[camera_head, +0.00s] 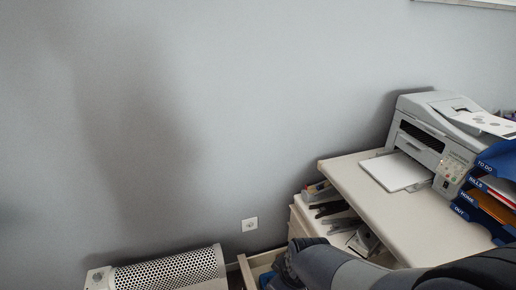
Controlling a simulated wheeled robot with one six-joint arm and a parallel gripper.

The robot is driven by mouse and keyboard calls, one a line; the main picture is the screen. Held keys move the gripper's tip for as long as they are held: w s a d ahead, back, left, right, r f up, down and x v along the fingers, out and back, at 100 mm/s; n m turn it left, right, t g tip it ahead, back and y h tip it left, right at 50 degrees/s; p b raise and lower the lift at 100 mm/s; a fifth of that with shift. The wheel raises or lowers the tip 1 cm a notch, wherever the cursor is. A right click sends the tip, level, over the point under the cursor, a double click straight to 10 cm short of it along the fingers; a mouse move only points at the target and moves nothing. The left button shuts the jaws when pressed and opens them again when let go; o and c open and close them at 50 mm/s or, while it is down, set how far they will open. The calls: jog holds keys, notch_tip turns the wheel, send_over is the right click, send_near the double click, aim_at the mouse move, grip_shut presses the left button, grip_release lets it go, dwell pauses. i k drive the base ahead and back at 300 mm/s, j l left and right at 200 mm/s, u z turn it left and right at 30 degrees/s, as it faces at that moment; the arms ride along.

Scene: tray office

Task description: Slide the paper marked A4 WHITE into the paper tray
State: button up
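A white and grey printer (425,138) stands at the back of the desk at the right. A flat tray (396,171) sticks out of its front, with a white sheet or cover on top; I cannot tell which. I see no label reading A4 WHITE anywhere. My grey arm crosses the bottom edge at the right, in front of the desk, with its bend by an open drawer. My gripper is not in view, so what it holds is hidden.
The cream desk (410,220) is bare in front of the printer. Blue letter trays (478,195) labelled TO DO, BILLS, HOME and OUT stand at its right. A drawer unit (302,219) holds stationery. A white heater (165,272) stands by the wall socket (249,224).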

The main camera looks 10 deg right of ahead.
aim_at(398, 172)
jog(key=i+l+z, duration=0.3)
jog(key=l+z, duration=0.15)
jog(key=i+l+z, duration=0.35)
jog(key=z, duration=0.15)
